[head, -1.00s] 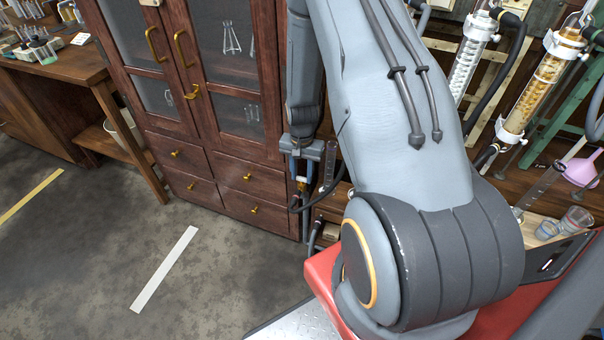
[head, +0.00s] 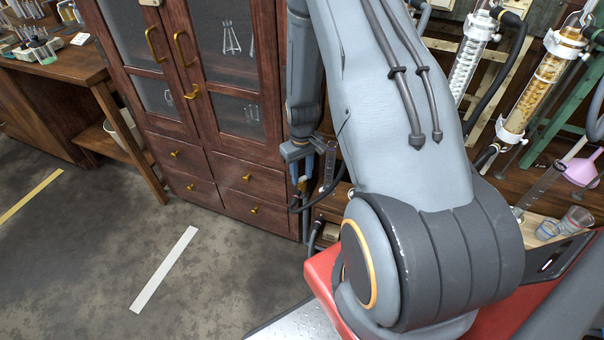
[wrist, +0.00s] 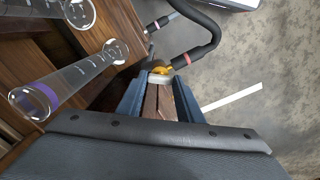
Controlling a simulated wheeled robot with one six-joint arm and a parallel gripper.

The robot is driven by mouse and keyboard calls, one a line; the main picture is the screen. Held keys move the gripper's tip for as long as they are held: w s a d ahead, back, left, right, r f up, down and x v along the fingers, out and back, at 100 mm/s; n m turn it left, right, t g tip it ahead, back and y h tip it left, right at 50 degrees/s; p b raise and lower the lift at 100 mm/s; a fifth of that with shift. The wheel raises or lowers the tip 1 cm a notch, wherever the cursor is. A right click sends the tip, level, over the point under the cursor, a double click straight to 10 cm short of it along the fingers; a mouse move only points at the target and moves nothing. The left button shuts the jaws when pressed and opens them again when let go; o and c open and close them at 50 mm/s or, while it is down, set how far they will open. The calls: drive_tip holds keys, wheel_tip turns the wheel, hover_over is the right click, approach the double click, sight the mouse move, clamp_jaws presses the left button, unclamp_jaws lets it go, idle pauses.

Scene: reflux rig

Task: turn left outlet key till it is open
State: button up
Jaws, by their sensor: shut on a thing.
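My gripper (wrist: 160,82) points away from the wrist camera, its two blue fingers close together around the yellow outlet key (wrist: 160,71). The key shows as a small yellow piece at the fingertips, with a pale rim just below it; most of it is hidden between the fingers. In the head view my gripper (head: 301,180) hangs low beside the cabinet's right edge, turned at a slant, and hides the key. I cannot tell the key's exact angle.
A black hose (wrist: 209,38) with a red band runs just beyond my fingertips. Clear graduated cylinders (wrist: 65,80) stand close on the left in the wrist view. The wooden cabinet (head: 215,130) is left of my gripper in the head view. The floor (head: 110,250) is free.

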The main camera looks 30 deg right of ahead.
sight(302, 177)
drive_tip(key=n, duration=0.3)
drive_tip(key=shift+n, duration=0.3)
drive_tip(key=shift+w+n, duration=0.1)
drive_tip(key=shift+n, duration=1.9)
drive_tip(key=o, duration=1.1)
drive_tip(key=shift+r+b, duration=0.6)
drive_tip(key=shift+r, duration=3.35)
